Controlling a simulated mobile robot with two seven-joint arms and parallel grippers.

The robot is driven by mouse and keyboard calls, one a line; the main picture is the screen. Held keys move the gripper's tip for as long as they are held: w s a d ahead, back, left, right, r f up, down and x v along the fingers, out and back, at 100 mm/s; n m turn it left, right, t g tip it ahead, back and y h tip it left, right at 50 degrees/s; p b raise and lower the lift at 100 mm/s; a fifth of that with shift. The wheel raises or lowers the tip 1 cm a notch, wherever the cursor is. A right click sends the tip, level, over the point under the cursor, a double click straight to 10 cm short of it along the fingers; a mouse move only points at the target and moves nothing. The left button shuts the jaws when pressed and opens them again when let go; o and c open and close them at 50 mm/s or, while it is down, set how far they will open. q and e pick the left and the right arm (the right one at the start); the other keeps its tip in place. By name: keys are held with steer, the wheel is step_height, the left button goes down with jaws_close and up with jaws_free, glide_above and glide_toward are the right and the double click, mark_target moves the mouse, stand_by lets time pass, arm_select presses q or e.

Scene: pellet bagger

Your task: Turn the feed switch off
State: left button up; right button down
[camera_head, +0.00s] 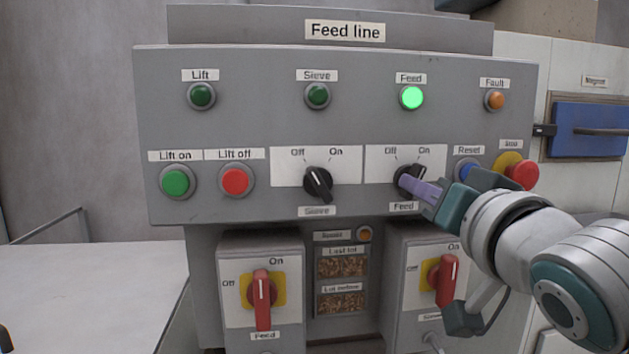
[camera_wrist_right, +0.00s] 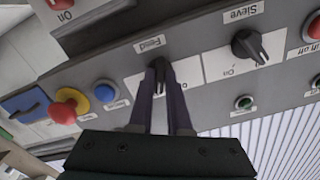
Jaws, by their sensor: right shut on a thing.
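The black feed switch (camera_head: 405,177) is a rotary knob on a white plate marked Off and On, above its Feed label. My right gripper (camera_head: 416,186) reaches in from the right and is shut on this knob. In the right wrist view, the two purple fingers of my right gripper (camera_wrist_right: 164,95) stand on either side of the feed switch (camera_wrist_right: 158,66). The fingers partly hide the knob, so its exact pointing is hard to read. The green feed lamp (camera_head: 411,97) above it is brightly lit. My left gripper is not in view.
The similar sieve switch (camera_head: 318,182) is to the left. The blue reset button (camera_head: 467,170) and red stop button (camera_head: 522,174) are close on the right, by my wrist. Red-handled rotary switches (camera_head: 262,298) sit below the panel.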

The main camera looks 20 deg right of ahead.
steer(key=shift+d+n+p, duration=0.15)
steer(key=shift+n+p, duration=2.25)
steer(key=shift+n, duration=3)
steer(key=c, duration=0.9)
jaws_free()
steer(key=shift+o, duration=0.2)
